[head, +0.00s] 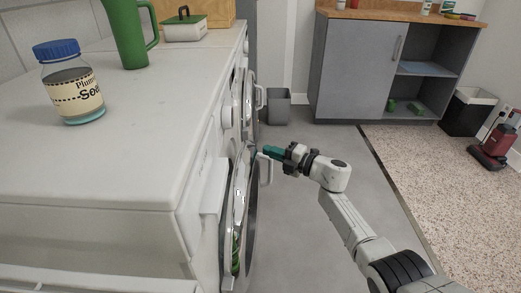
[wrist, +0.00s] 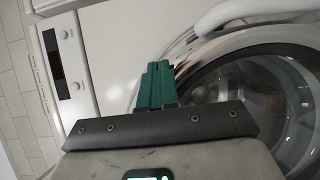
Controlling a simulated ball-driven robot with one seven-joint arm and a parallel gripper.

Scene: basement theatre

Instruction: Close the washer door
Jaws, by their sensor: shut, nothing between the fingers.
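The white washer (head: 208,190) stands at the left in the head view. Its round door (head: 240,215), with a chrome rim and dark glass, appears to stand slightly out from the front; I cannot tell how wide the gap is. The white door handle (head: 268,170) sticks out from it. My gripper (head: 268,152), with teal fingers, is shut and empty at the handle's upper end; contact is unclear. In the wrist view, the shut fingers (wrist: 157,82) point toward the machine's front, left of the door's glass (wrist: 270,105). The handle (wrist: 240,12) crosses the upper right.
A jar (head: 73,82), a green pitcher (head: 130,32) and a lidded box (head: 183,26) stand on top of the machines. A second machine door (head: 250,95) is beyond. A grey bin (head: 276,105) and cabinet (head: 355,68) stand behind. The grey floor (head: 310,225) is clear.

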